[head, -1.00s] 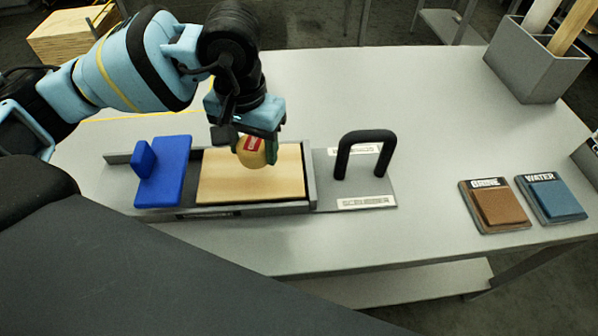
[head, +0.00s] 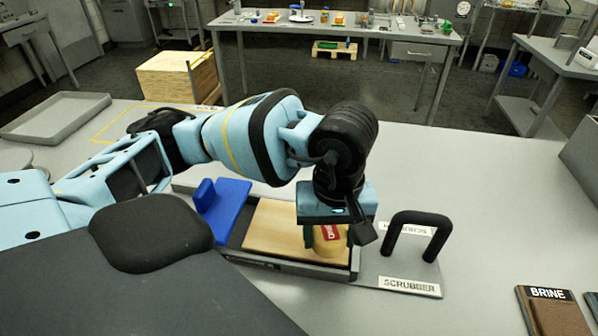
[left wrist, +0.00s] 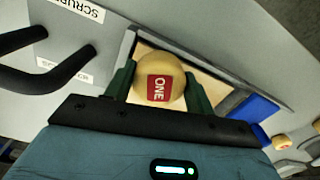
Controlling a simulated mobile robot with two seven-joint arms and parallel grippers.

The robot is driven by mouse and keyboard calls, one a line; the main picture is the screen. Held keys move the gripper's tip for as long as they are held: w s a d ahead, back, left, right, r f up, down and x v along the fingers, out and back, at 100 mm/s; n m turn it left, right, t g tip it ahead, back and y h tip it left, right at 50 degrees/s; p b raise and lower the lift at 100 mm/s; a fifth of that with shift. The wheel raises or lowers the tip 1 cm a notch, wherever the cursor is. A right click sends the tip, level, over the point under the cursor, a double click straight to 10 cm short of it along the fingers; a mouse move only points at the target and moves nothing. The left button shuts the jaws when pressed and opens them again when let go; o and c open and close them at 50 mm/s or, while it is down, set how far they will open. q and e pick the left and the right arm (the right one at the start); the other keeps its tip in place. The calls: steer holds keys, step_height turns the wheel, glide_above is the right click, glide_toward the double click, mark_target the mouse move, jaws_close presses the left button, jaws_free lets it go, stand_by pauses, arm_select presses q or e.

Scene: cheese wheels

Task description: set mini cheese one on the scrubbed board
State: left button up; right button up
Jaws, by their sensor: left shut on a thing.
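Mini cheese one (head: 331,240) is a small yellow cheese with a red label. The label reads ONE in the left wrist view (left wrist: 160,82). My left gripper (head: 328,243) is shut on it, with a green finger on either side. It holds the cheese upright-looking at the right end of the pale wooden scrubbed board (head: 275,228), near the board's front edge. The board also shows behind the cheese in the left wrist view (left wrist: 211,88). I cannot tell whether the cheese touches the board. My right gripper is not in view.
The board lies in a grey frame (head: 300,270) with a blue sliding block (head: 225,208) at its left. A black handle (head: 420,222) stands on the plate marked SCRUBBER at its right. A BRINE pad (head: 552,312) lies at the lower right. An empty grey tray (head: 55,118) sits far left.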

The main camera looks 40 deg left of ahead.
mark_target(300, 234)
arm_select(q)
steer(key=n, duration=0.1)
steer(key=s+n, duration=0.1)
steer(key=n, duration=0.1)
steer(key=shift+s+d+r, duration=0.15)
steer(key=shift+s+d, duration=0.1)
steer(key=s+d+n+p, duration=0.1)
steer(key=s+n, duration=0.3)
steer(key=n, duration=0.8)
steer(key=s+r+n+p, duration=0.1)
steer(key=s+n, duration=0.3)
steer(key=n, duration=0.8)
steer(key=shift+s+d+r, duration=0.25)
steer(key=shift+s+d, duration=0.1)
steer(key=shift+s, duration=0.05)
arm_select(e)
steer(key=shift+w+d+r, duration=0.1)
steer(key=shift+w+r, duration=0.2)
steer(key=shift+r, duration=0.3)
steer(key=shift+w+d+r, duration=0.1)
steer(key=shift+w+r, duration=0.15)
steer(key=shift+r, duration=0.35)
